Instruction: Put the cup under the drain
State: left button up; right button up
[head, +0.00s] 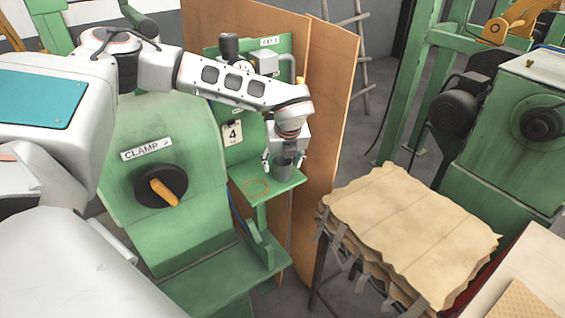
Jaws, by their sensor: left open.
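A grey cup (281,168) stands upright on the small green shelf (283,181), near its back right part. An orange ring (256,187) is marked on the shelf to the left of the cup, and the cup is outside it. My left gripper (285,158) is at the cup, pointing down, with its jaws open. Its fingertips are small and partly hidden, so contact with the cup cannot be told. The drain cannot be clearly made out; my arm covers part of the green panel (226,148) above the shelf. My right gripper is not in view.
A green machine with a CLAMP knob (162,186) stands left of the shelf. A brown board (325,110) rises behind it. A stack of tan sheets (412,225) is to the right. The ring area of the shelf is clear.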

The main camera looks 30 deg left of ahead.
aim_at(284, 179)
pick_arm(q)
jog(key=shift+r, duration=0.2)
jog(key=v, duration=0.4)
jog(key=shift+r, duration=0.1)
jog(key=b+v, duration=0.1)
jog(key=v, duration=0.6)
jog(key=shift+s+r, duration=0.15)
jog(key=shift+r, duration=0.15)
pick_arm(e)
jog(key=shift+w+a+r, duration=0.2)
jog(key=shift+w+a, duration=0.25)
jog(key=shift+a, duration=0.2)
pick_arm(q)
jog(key=shift+d, duration=0.15)
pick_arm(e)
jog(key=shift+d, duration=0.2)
